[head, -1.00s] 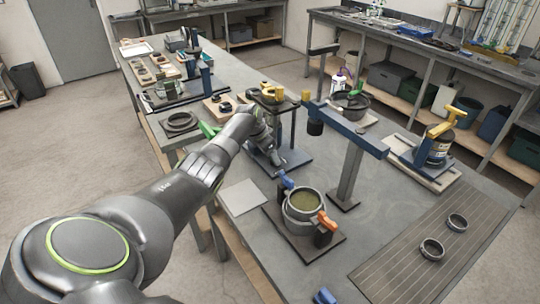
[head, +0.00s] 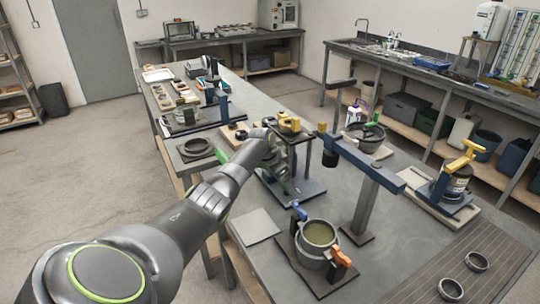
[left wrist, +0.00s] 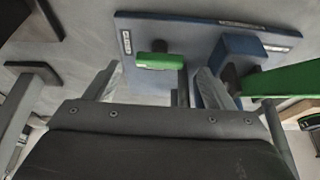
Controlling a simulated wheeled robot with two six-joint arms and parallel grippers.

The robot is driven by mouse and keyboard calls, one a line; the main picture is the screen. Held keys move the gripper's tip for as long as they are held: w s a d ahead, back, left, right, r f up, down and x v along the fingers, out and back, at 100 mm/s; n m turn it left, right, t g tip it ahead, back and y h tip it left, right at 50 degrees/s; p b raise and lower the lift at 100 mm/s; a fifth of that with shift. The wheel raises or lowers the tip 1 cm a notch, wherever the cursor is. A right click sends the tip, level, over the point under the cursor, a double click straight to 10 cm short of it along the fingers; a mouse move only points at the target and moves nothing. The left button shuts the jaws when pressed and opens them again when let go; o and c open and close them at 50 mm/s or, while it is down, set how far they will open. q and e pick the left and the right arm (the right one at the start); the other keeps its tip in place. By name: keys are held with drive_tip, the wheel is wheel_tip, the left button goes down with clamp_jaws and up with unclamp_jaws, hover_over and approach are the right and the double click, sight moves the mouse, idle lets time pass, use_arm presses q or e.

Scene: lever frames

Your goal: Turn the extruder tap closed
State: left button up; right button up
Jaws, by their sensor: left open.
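My left gripper (head: 284,186) is over the dark blue base plate (head: 300,190) on the near bench in the head view. In the left wrist view my left gripper (left wrist: 157,80) is open, with two grey fingers apart. A short green handle (left wrist: 160,61) on a dark stem shows just beyond and between the fingertips, apart from them, with nothing clearly gripped. A longer green bar (left wrist: 292,80) extends right from a blue block (left wrist: 238,58) on the blue plate (left wrist: 190,30). Which green part is the extruder tap I cannot tell. My right gripper is not in view.
A pot (head: 317,240) with blue and orange handles is nearer. A yellow-topped stand (head: 289,123) is close behind. A flat grey plate (head: 254,226) lies left of the pot.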

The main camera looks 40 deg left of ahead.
use_arm(q)
drive_tip(key=b+v, duration=0.2)
drive_tip(key=v, duration=1.3)
drive_tip(key=shift+s+f, duration=0.15)
